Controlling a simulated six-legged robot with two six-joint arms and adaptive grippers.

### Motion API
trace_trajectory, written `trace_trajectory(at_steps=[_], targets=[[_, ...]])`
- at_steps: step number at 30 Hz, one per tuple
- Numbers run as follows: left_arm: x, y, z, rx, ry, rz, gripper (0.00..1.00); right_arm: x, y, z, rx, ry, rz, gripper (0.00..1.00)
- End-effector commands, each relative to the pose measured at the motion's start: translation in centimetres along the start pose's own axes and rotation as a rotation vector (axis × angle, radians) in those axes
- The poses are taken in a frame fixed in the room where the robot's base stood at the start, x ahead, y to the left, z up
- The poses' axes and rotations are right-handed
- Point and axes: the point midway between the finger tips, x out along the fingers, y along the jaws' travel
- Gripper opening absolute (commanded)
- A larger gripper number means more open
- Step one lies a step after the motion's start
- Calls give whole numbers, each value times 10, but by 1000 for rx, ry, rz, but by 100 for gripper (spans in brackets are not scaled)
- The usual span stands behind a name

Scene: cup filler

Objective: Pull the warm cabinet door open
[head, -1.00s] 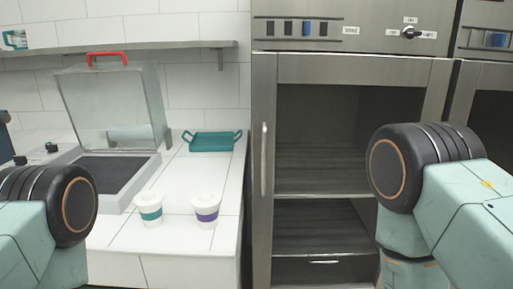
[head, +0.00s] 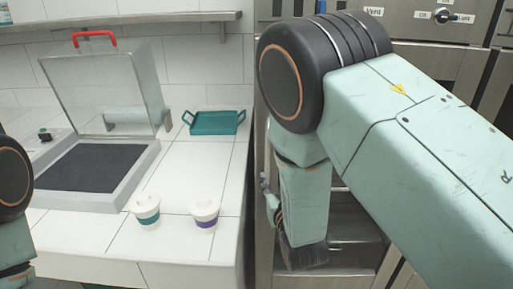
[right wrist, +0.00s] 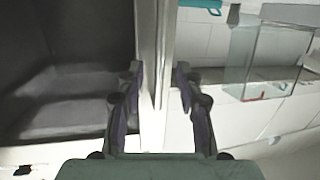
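The warm cabinet (head: 262,250) is a steel unit with shelves behind its door, right of the counter. Its door appears shut; my right arm covers much of it and the handle in the head view. My right gripper (head: 270,200) is at the door's left edge. In the right wrist view, its two fingers (right wrist: 156,75) are apart, either side of the upright steel door edge and handle bar (right wrist: 152,40). I cannot tell if they touch it. My left gripper is out of view; only part of the left arm shows at the left edge.
A white tiled counter (head: 115,235) left of the cabinet holds two lidded cups (head: 146,212) (head: 204,215), a teal tray (head: 214,122) and a clear-lidded appliance (head: 105,100). A control knob (head: 441,16) is on the upper panel at right.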

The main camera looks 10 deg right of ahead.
Motion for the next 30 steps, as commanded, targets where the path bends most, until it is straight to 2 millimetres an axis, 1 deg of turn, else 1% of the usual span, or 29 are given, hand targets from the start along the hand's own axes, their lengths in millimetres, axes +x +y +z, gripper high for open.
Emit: trace_trajectory(at_steps=[3, 8, 11, 18, 21, 25, 30], targets=[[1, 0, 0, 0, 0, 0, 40, 0, 3, -16, 17, 76, 14, 36], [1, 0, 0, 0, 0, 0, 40, 1, 6, -22, 30, 106, 20, 36], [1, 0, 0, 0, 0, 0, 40, 11, 7, -23, 32, 106, 23, 36], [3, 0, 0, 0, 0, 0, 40, 48, 8, -27, 30, 105, 22, 36], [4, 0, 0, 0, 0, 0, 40, 59, 8, -27, 30, 103, 21, 36], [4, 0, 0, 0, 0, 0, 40, 69, 8, -28, 28, 102, 20, 36], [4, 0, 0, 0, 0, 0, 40, 73, 8, -28, 27, 100, 17, 36]])
